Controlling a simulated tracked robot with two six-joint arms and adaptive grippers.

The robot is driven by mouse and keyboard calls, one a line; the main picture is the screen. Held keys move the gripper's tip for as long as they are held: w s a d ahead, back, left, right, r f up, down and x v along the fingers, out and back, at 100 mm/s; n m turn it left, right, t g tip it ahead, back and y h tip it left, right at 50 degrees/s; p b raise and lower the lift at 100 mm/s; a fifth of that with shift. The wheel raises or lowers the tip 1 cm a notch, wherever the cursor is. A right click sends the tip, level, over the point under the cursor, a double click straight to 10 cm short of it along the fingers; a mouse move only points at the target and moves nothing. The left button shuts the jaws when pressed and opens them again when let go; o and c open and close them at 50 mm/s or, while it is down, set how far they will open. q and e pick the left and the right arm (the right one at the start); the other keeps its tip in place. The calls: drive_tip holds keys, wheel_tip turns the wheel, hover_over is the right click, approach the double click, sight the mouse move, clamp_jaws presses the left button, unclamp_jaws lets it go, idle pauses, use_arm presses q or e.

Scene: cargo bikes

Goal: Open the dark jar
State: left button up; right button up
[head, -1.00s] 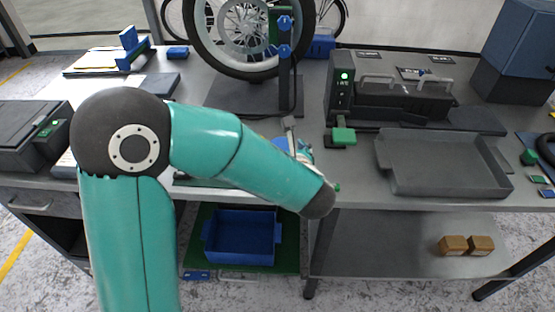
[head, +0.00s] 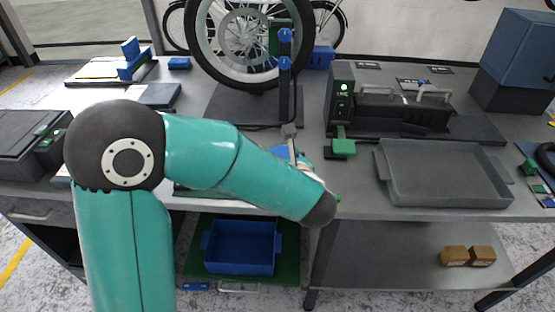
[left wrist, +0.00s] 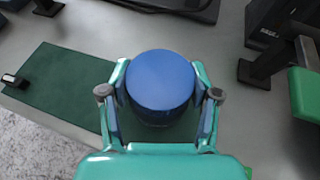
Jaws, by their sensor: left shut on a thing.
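A round blue lid (left wrist: 160,78) fills the middle of the left wrist view, seen from above. The jar body under it is almost wholly hidden; only a dark edge shows below the lid. My left gripper (left wrist: 160,97) has one finger on each side of the lid and is shut on it. In the head view a bit of the blue lid (head: 279,150) shows behind my left forearm, at the bench's front edge. My left gripper (head: 296,150) is mostly hidden there. My right gripper is not in view.
A dark green mat (left wrist: 62,95) lies left of the jar. A grey tray (head: 440,198) and a device with a green block (head: 342,147) stand to the right. A wheel on a stand (head: 285,105) is behind. A blue bin (head: 240,268) sits on the lower shelf.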

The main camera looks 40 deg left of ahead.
use_arm(q)
wheel_tip(320, 180, up, 19)
drive_tip(key=p, duration=0.3)
drive_tip(key=shift+r, duration=0.1)
drive_tip(key=o, duration=0.8)
clamp_jaws()
